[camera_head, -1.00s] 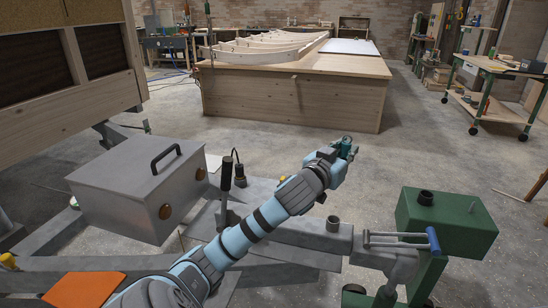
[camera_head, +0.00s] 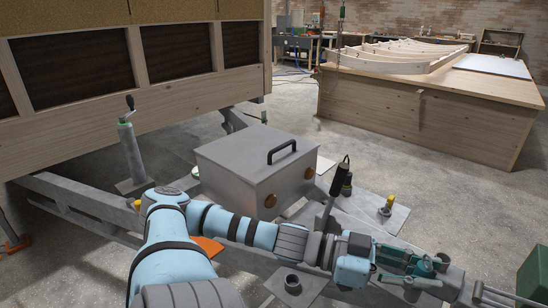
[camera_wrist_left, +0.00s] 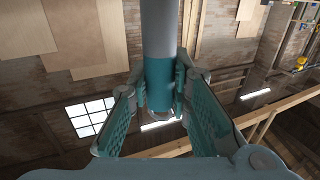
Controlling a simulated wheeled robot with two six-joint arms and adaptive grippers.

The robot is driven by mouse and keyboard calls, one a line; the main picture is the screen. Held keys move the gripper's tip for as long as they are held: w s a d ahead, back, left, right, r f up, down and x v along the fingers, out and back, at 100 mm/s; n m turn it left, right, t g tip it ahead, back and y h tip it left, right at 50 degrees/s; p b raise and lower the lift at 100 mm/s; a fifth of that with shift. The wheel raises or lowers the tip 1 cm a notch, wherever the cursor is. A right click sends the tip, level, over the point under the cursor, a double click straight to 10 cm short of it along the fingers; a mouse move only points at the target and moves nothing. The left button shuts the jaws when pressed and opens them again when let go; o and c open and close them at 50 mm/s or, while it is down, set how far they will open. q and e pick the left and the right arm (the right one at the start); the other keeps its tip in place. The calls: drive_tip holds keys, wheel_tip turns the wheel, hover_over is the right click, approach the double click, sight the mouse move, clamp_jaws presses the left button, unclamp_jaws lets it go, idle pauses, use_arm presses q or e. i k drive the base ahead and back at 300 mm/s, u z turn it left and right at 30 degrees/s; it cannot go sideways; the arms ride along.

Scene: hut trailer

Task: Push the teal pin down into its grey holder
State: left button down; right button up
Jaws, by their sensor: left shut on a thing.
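My left gripper (camera_head: 412,272) reaches over the trailer's grey tongue at the lower right of the head view, its teal fingers low beside the metalwork. In the left wrist view the left gripper (camera_wrist_left: 163,95) is shut on an upright cylinder, grey above and teal below, which looks like the teal pin (camera_wrist_left: 158,80). The fingers press on the teal part from both sides. In the head view the gripper hides most of the pin. I cannot tell which grey part is its holder or whether the pin is in it. My right gripper is not in view.
A black-handled lever (camera_head: 336,186) and a yellow-capped fitting (camera_head: 387,207) rise behind the arm. A short grey socket (camera_head: 293,282) stands in front. A green box (camera_head: 533,270) is at the right edge.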

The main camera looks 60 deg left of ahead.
sight(297, 279)
drive_tip(key=u, duration=1.85)
